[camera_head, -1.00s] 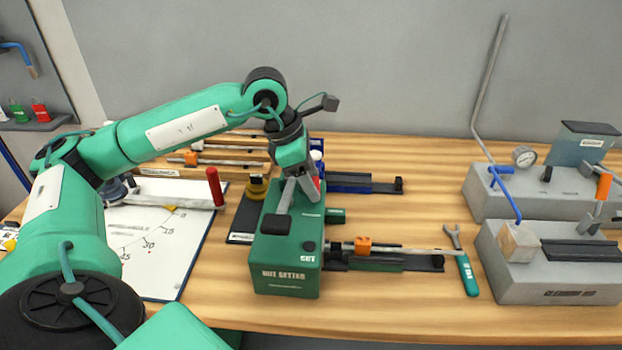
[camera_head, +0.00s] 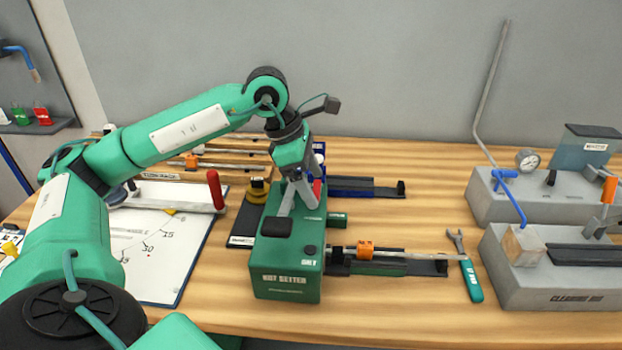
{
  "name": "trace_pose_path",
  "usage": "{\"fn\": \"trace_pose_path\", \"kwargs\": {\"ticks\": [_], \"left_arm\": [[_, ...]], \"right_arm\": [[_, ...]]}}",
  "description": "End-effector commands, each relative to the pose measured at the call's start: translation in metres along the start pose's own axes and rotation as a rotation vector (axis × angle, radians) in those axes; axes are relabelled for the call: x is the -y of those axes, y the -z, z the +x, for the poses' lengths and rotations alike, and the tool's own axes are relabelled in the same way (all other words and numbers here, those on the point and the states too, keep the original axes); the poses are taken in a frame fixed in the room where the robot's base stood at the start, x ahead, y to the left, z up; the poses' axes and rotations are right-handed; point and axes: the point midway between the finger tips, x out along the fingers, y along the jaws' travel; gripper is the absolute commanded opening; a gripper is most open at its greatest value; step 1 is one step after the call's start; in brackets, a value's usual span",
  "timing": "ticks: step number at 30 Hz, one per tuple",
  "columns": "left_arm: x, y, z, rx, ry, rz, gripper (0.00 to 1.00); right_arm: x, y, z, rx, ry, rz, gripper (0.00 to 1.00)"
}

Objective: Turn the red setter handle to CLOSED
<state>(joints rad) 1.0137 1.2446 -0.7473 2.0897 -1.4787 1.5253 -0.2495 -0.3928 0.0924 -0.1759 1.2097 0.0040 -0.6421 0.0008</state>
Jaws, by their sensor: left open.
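A small red part (camera_head: 317,188), which looks like the red setter handle, shows at the back right of the box, mostly hidden behind my gripper. My left gripper (camera_head: 298,205) points down over the top of the box, close to the red part. It is open; I cannot tell whether a finger touches the handle. My right gripper is out of view.
A rail with an orange clip (camera_head: 365,250) runs right from the setter. A wrench (camera_head: 468,270) and grey fixtures (camera_head: 545,280) stand further right.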

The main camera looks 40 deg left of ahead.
Motion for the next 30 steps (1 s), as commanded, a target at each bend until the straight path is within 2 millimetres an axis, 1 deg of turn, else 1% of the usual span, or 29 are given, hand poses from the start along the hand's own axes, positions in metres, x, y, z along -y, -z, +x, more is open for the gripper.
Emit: {"fn": "trace_pose_path", "kwargs": {"ticks": [2, 5, 8, 11, 15, 18, 21, 25, 30], "left_arm": [[0.0, 0.0, -0.001, 0.0, 0.0, 0.0, 0.78], [-0.001, 0.0, -0.007, 0.001, -0.002, -0.001, 0.78], [-0.001, 0.0, -0.022, 0.002, -0.004, -0.001, 0.78], [-0.001, 0.0, -0.044, 0.003, -0.005, -0.001, 0.78], [-0.001, 0.0, -0.078, 0.003, -0.004, -0.001, 0.78], [-0.001, -0.001, -0.099, 0.004, -0.003, 0.0, 0.78], [-0.001, -0.001, -0.117, 0.003, -0.002, 0.0, 0.78], [0.0, 0.0, -0.131, 0.001, -0.001, 0.0, 0.78], [0.0, 0.0, -0.138, 0.001, 0.0, 0.0, 0.78]], "right_arm": [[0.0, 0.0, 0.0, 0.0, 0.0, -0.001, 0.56], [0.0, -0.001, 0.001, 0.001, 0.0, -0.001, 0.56], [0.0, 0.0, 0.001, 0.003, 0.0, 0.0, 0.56], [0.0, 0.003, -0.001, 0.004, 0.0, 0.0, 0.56], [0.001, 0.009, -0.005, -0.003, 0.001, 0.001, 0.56], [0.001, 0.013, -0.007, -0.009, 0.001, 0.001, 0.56], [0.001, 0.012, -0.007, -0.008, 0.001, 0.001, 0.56], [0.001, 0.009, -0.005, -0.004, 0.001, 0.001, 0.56], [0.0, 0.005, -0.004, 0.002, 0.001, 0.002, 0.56]]}}
